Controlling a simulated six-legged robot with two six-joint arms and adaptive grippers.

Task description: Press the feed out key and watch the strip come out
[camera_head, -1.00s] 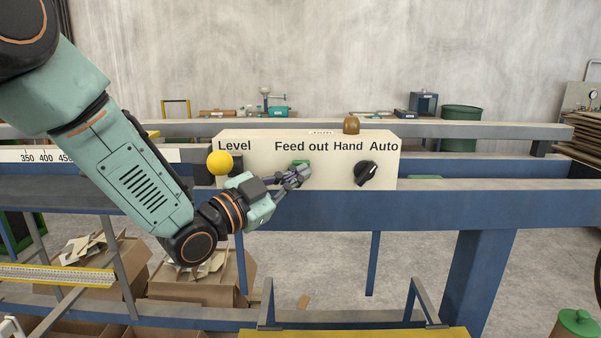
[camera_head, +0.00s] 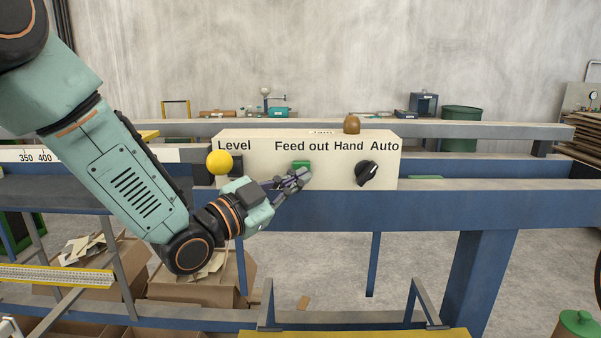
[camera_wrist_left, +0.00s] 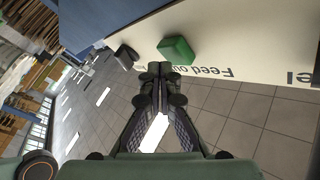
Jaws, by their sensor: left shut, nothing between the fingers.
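The cream control panel (camera_head: 260,175) stands on the blue machine frame, with the labels Level, Feed out, Hand and Auto. The green feed out key (camera_head: 301,165) sits under its label, its lower part partly covered by my left fingertips. My left gripper (camera_head: 304,175) is shut and empty at the key; I cannot tell whether it touches. In the left wrist view the green key (camera_wrist_left: 176,50) stands out from the panel, just beyond the shut fingertips (camera_wrist_left: 158,70). No strip coming out can be made out. My right gripper is out of view.
A black selector knob (camera_head: 367,172) is on the panel's right, and a yellow ball-topped lever (camera_head: 219,162) on its left. An amber lamp (camera_head: 351,124) tops the panel. Cardboard boxes with scraps (camera_head: 200,288) stand on the floor below.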

